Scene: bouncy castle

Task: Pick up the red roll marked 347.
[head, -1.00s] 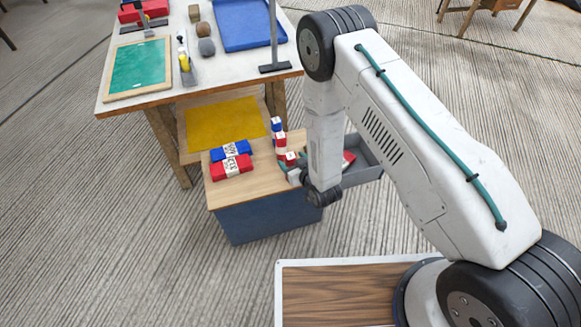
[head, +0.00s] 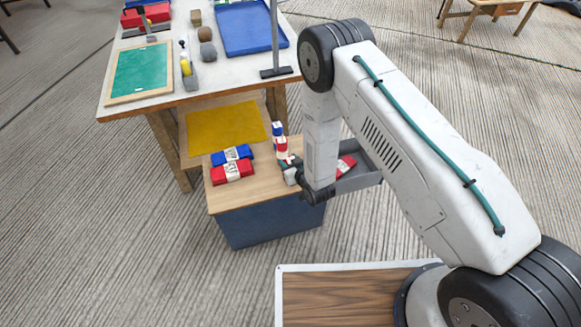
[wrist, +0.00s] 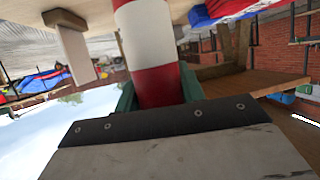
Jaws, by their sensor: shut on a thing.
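My gripper (head: 288,163) is at the right side of the small wooden-topped stand. In the wrist view its green fingers (wrist: 190,85) are closed around an upright red roll with a white band (wrist: 155,88). No number shows on the held roll. In the head view a red-and-white roll (head: 281,147) shows just beyond the fingers, with a blue-and-white roll (head: 277,129) behind it. A red roll with a white label (head: 232,172) lies on the stand beside a blue one (head: 231,154). Their labels are too small to read surely.
The stand's wooden top (head: 228,197) is bare at its front left. A grey tray (head: 362,180) holding something red is right of my gripper. A yellow sheet (head: 228,123) lies on the shelf behind, under the worktable (head: 180,93).

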